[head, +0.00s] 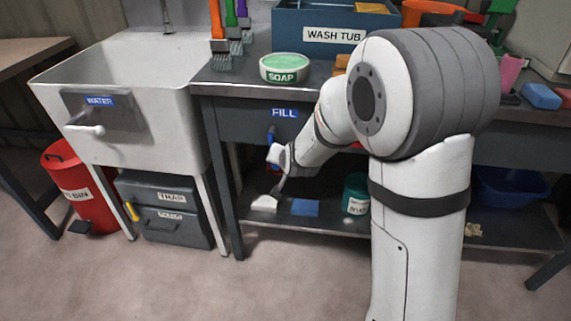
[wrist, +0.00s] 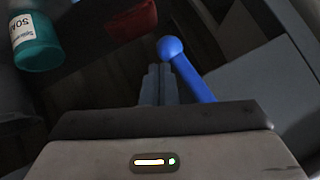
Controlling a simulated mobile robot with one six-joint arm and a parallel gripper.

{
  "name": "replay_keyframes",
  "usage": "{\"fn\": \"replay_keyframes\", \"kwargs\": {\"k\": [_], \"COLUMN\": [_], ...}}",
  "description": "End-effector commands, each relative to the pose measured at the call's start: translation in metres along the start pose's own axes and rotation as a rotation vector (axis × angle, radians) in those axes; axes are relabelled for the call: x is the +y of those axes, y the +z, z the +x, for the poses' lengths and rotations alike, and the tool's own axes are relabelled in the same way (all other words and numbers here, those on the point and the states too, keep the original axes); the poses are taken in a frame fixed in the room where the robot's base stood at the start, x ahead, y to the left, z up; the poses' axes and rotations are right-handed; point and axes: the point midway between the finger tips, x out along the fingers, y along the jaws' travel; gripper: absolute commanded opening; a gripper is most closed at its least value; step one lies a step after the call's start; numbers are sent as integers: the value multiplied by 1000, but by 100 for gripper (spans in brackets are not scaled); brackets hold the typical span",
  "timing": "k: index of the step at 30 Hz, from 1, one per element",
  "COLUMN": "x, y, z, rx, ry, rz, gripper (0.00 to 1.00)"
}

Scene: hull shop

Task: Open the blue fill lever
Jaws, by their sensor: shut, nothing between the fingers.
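The blue fill lever (wrist: 190,75) shows in the wrist view as a blue rod with a round ball at its end. In the head view only a small blue part of the lever (head: 271,134) shows below the FILL label (head: 284,113); my wrist hides the rest. My gripper (wrist: 158,72) is shut and empty, with its fingertips just left of the rod and close under the ball. I cannot tell whether they touch. In the head view my gripper (head: 281,186) points down in front of the bench's lower shelf.
A teal soap tub (wrist: 38,42) is at the upper left of the wrist view. The lower shelf (head: 330,222) also holds a white block (head: 264,203) and a blue block (head: 305,207). The sink (head: 150,75) with its water lever (head: 86,130) stands at left.

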Motion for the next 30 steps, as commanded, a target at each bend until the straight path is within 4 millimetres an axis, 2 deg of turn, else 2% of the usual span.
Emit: {"fn": "replay_keyframes", "kwargs": {"k": [12, 30], "x": [-10, -7], "y": [7, 8], "z": [2, 3], "rx": [-6, -6], "ry": [-10, -14], "rz": [-10, -13], "gripper": [0, 0]}}
